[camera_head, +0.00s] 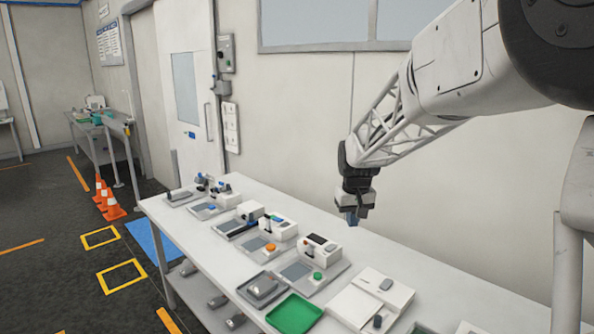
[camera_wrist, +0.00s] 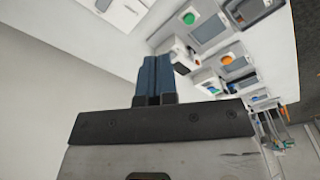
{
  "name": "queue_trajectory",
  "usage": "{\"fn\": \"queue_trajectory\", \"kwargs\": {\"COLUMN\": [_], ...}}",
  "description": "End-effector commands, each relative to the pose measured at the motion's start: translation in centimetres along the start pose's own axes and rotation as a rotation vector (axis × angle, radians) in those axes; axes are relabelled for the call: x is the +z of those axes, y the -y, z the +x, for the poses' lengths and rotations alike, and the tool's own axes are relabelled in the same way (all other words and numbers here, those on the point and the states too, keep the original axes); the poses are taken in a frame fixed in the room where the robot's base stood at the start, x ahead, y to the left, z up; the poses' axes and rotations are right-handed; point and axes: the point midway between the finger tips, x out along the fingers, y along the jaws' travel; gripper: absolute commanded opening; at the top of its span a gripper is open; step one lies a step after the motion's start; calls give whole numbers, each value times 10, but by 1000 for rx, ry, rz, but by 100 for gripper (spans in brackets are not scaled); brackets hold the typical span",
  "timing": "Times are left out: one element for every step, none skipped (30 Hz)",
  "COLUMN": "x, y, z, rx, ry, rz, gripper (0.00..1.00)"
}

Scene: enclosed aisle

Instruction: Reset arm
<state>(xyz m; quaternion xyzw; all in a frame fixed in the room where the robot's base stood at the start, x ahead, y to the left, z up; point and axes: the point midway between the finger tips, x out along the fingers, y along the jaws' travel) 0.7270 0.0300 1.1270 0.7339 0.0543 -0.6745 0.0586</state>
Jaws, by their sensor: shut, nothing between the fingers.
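My gripper (camera_head: 352,216) hangs at the end of my arm above the back part of the white table (camera_head: 400,252) in the head view. Its blue fingers are together and nothing is between them. In the wrist view the shut fingers of my gripper (camera_wrist: 154,78) point toward the table and the devices on it. The gripper appears apart from the table and the devices.
The table bears several devices, including one with an orange button (camera_head: 270,247), one with a green button (camera_head: 317,276) and a green tray (camera_head: 294,313). A wall (camera_head: 300,120) stands behind. Orange cones (camera_head: 113,207) stand on the floor at left.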

Motion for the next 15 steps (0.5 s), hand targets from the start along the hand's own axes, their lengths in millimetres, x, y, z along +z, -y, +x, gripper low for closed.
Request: {"fn": "queue_trajectory", "kwargs": {"x": [14,21,31,38,46,55,63,70,80,88,95,105,113,120,130], "y": [0,0,1,1,1,1,2,2,2,3,3,4,4,4,5], "z": [-8,-12,-16,-20,-23,-27,-31,-33,-37,-40,-42,-45,-47,-50,-52], "rx": [1,2,2,3,3,4,4,5,5,6,6,7,7,8,8], "ry": [-6,-9,-12,-15,-17,-21,-24,-26,-31,-33,-35,-39,-41,-44,-48], "rz": [5,8,13,16,19,24,27,31,36,39,42,46,49,52,57], "gripper": [0,0,0,0,0,0,0,0,0,0,0,0,0,0,0]}}
